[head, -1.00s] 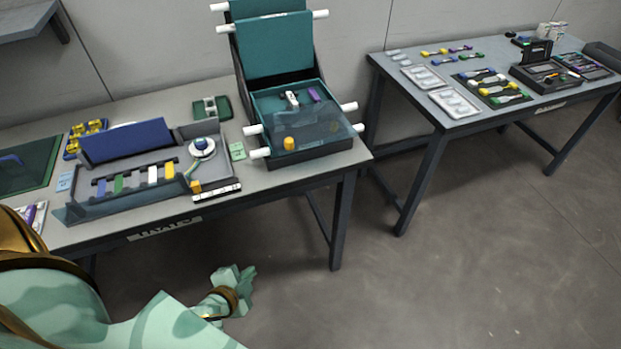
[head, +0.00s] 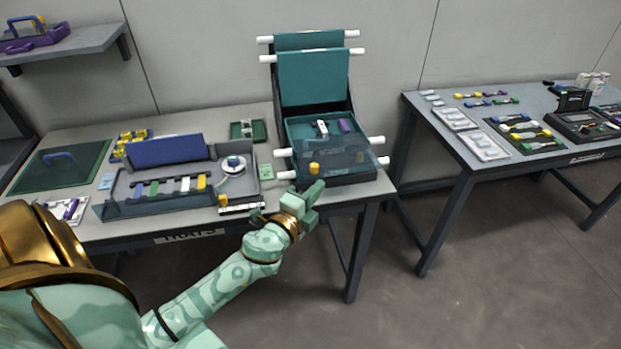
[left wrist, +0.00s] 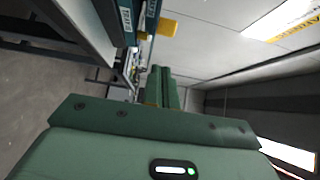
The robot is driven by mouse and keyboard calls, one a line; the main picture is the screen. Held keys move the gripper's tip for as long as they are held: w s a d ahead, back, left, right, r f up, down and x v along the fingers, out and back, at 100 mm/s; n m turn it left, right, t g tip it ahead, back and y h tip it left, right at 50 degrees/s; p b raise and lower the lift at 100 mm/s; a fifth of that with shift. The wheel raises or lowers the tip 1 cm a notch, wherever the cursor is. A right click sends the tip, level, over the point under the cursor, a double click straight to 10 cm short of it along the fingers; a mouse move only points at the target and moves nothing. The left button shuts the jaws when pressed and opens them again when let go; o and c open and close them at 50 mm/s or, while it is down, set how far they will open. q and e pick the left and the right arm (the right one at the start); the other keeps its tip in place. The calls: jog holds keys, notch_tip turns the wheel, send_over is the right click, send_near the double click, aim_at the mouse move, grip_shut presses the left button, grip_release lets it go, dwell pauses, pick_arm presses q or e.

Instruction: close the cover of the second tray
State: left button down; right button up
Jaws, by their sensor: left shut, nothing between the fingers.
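The tray stack stands at the right end of the left table. Its two upper teal trays (head: 312,78) are tilted up at the back. A lower teal tray (head: 300,131) lies flat and open, with a white-and-dark piece (head: 321,128) and a purple piece (head: 345,126) in it. A clear cover (head: 345,158) with a yellow tab (head: 314,169) stands at its front; its exact angle is hard to tell. My left gripper (head: 313,193) is shut and empty, in front of the stack near the yellow tab. Its fingers show in the left wrist view (left wrist: 162,88). My right gripper is out of view.
Left of the stack is a grey splice tray (head: 120,205) with coloured pieces and a raised blue flap (head: 155,151). A white-barred edge (head: 375,140) sticks out beside the stack. A second table (head: 440,110) stands right, across a floor gap.

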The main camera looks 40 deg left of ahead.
aim_at(304, 163)
pick_arm(q)
jog(key=shift+w+a, duration=0.6)
jog(key=shift+a, duration=0.15)
jog(key=shift+w+a, duration=0.55)
jog(key=shift+a, duration=0.2)
jog(key=w+a, duration=0.2)
jog(key=w+a+b, duration=0.1)
jog(key=w+a, duration=0.1)
jog(key=a, duration=0.1)
jog(key=shift+w+a+f, duration=0.15)
jog(key=shift+w+a, duration=0.05)
jog(key=shift+w, duration=0.15)
jog(key=shift+w+a, duration=0.3)
jog(key=shift+a, duration=0.1)
jog(key=shift+s+d, duration=0.1)
